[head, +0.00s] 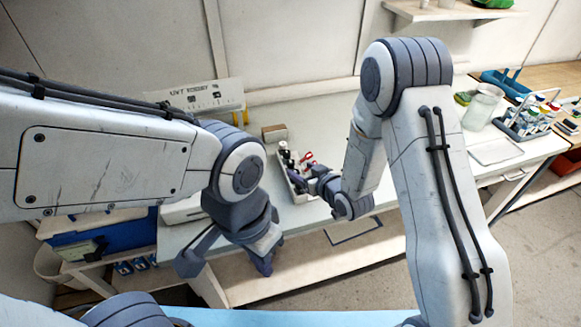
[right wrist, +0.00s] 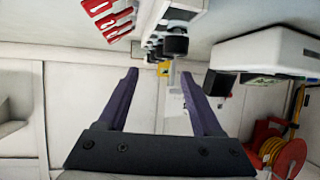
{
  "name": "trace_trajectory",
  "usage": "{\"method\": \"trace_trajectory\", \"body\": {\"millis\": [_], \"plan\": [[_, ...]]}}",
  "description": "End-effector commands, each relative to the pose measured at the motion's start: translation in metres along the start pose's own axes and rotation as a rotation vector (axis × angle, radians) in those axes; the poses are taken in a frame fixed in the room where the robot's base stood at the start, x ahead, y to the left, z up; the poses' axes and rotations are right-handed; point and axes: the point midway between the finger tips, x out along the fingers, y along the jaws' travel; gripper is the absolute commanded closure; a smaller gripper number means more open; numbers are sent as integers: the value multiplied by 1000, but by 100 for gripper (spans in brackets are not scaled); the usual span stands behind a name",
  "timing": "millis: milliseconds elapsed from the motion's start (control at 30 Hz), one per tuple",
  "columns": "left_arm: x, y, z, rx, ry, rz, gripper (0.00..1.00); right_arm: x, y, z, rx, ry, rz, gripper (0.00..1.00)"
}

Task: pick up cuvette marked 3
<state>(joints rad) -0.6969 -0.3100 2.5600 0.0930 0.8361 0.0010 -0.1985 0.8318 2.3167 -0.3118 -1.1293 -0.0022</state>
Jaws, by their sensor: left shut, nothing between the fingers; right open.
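In the head view a small light tray (head: 297,194) on the bench holds small black-capped and red items (head: 307,158). My right gripper (head: 299,180) is at this tray. In the right wrist view my right gripper (right wrist: 158,74) is open. A clear cuvette with a black cap (right wrist: 175,43) shows beyond and between its fingers, nearer the right finger. More dark caps and a yellow one stand in a row behind it. I cannot read a number 3 on any cuvette. My left gripper (head: 264,264) is shut and empty, low in front of the bench edge.
Red pieces with white marks (right wrist: 104,12) are at the upper left of the right wrist view; a white box (right wrist: 265,50) is at right. In the head view, a brown block (head: 274,132) stands behind the tray. A tube rack (head: 527,122) and glass jar (head: 482,106) stand at right.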

Motion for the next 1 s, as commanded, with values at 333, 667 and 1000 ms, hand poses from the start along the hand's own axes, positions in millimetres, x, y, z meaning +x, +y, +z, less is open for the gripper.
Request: {"method": "trace_trajectory", "body": {"millis": [333,667,1000], "plan": [[-21,2,-1,-1,0,0,100,31,2,-5,1,-2,0,33],[-31,2,-2,-2,0,0,100,64,4,-2,0,-3,0,33],[-31,2,-2,-2,0,0,100,64,4,-2,0,-2,1,87]]}}
